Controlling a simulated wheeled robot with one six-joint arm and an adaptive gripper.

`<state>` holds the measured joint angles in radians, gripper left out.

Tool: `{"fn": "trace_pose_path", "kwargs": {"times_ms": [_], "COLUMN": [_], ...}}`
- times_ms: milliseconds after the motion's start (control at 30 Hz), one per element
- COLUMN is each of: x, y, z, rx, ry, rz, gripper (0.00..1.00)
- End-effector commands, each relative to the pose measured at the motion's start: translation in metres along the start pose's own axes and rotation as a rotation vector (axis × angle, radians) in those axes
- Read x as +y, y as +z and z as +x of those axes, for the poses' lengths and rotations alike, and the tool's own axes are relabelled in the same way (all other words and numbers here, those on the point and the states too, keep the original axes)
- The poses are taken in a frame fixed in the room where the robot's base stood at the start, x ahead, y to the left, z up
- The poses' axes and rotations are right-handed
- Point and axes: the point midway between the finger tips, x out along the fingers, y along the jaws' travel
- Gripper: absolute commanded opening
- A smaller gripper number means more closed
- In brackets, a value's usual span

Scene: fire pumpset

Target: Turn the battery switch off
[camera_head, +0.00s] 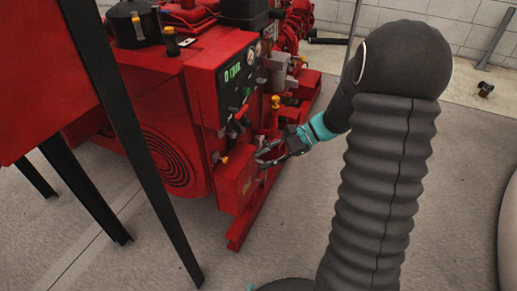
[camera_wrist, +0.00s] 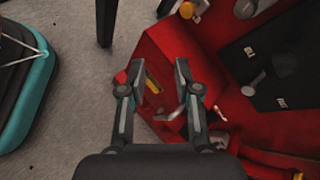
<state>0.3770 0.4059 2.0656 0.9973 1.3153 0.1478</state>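My gripper (camera_head: 266,153) is beside the small red box (camera_head: 236,180) low on the front of the red pumpset. In the wrist view my gripper (camera_wrist: 159,70) is open, its two fingers apart with nothing held between them. Beyond and between the fingers is a red surface with a yellow strip (camera_wrist: 153,83) and a grey lever-like part (camera_wrist: 171,114). A small reddish lever (camera_wrist: 218,112) shows just right of the right finger. No readable label marks the battery switch, so I cannot tell which part it is or its position.
The control panel (camera_head: 236,84) with a green display is above the box. In the wrist view a black plate (camera_wrist: 268,75) with a grey knob (camera_wrist: 283,65) lies to the right. A red tank on dark legs (camera_head: 122,125) stands at the left. Grey floor (camera_head: 290,225) is open in front.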

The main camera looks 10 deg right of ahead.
Motion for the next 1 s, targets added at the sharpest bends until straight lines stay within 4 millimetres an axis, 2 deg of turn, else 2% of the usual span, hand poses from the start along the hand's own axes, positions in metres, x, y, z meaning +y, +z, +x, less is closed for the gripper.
{"fn": "trace_pose_path", "kwargs": {"times_ms": [300,533,800,1000], "x": [-0.019,-0.024,-0.018,-0.009], "y": [-0.063,-0.114,-0.176,-0.211], "z": [-0.004,-0.009,-0.016,-0.021], "rx": [-0.138,-0.229,-0.324,-0.371], "ry": [-0.190,-0.338,-0.520,-0.624], "rz": [0.220,0.369,0.528,0.606], "gripper": [0.32,0.32,0.32,0.32]}}
